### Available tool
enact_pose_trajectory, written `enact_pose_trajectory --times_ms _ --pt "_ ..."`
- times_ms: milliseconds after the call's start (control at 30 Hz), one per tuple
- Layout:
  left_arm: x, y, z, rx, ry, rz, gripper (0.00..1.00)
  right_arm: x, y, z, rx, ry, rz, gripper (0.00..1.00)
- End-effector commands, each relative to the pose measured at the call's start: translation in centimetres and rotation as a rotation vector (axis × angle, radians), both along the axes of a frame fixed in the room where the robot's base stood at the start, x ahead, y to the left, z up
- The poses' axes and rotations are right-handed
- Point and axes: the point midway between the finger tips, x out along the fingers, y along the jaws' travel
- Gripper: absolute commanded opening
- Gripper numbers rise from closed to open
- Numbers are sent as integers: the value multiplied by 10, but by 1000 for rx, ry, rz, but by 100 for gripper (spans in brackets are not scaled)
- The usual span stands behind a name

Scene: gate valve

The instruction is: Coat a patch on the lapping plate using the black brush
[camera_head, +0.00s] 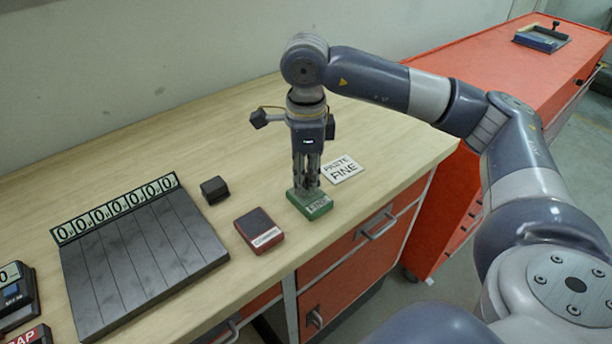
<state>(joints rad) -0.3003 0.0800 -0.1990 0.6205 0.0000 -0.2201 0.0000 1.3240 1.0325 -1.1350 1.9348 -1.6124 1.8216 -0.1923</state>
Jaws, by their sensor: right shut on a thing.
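The dark lapping plate (145,262) lies on the bench at the left, split by thin lines into strips, with a row of "0" tiles (115,208) along its back edge. My right gripper (308,188) points straight down over a green box (310,204) with a white label. It is shut on a thin dark thing, seemingly the black brush, mostly hidden between the fingers. Its lower end is at the green box's top; I cannot tell whether it touches. My left gripper is not in view.
A red box (259,231) with a white label and a small black block (214,189) stand between plate and green box. A "PASTE FINE" card (342,169) lies behind the green box. Dark items (18,295) sit at the left edge. The bench's back is clear.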

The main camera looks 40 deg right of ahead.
Motion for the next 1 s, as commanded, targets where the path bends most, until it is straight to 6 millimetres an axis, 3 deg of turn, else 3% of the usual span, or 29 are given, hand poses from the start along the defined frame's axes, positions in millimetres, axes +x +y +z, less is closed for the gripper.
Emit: enact_pose_trajectory --times_ms 433,1000 --pt "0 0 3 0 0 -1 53 -1 0 2 -1 5 2 0" --pt "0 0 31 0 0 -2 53 0 0 48 0 2 1 0"
